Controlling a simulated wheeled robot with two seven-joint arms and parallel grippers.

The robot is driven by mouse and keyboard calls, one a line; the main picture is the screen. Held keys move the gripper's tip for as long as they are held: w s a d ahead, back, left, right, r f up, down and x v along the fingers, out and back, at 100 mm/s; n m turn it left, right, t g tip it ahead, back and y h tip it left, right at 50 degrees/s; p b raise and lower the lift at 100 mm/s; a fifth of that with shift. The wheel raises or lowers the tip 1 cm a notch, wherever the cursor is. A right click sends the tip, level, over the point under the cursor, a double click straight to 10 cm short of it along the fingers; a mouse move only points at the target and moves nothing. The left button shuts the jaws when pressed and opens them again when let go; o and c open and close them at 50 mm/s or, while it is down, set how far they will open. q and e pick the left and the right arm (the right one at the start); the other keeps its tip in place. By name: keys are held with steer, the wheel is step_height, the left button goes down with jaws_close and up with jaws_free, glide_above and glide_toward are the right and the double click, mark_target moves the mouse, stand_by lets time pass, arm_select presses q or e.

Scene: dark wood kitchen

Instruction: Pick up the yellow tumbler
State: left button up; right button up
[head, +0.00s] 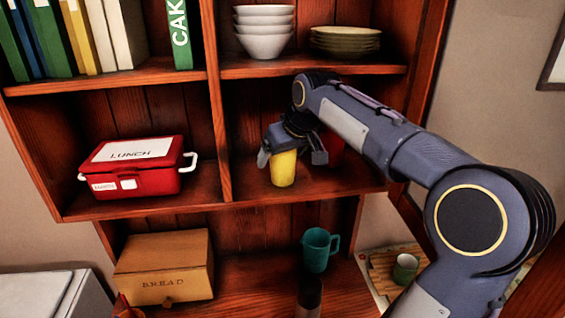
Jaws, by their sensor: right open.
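The yellow tumbler (283,169) stands upright on the middle shelf, in the right compartment of the dark wood cabinet. My right gripper (291,159) is at the tumbler, with one finger to its left and the other to its right. The fingers are apart, and the gripper covers the tumbler's upper part. I cannot tell whether either finger touches it. A red object (333,148), partly hidden by my right arm, is just behind and to the right. My left gripper is not in view.
A red lunch box (140,180) sits in the left compartment, past the upright divider (216,110). White bowls (264,40) and stacked plates (345,42) are on the shelf above. Below are a bread box (165,268), a teal pitcher (317,250) and a dark bottle (309,297).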

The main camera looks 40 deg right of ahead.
steer(key=shift+f, duration=0.1)
steer(key=c, duration=1)
steer(key=shift+c, duration=0.2)
steer(key=shift+r, duration=0.45)
steer(key=shift+r, duration=0.3)
steer(key=shift+s+a, duration=0.3)
steer(key=shift+s, duration=0.25)
steer(key=shift+s+a, duration=0.1)
steer(key=shift+s, duration=0.05)
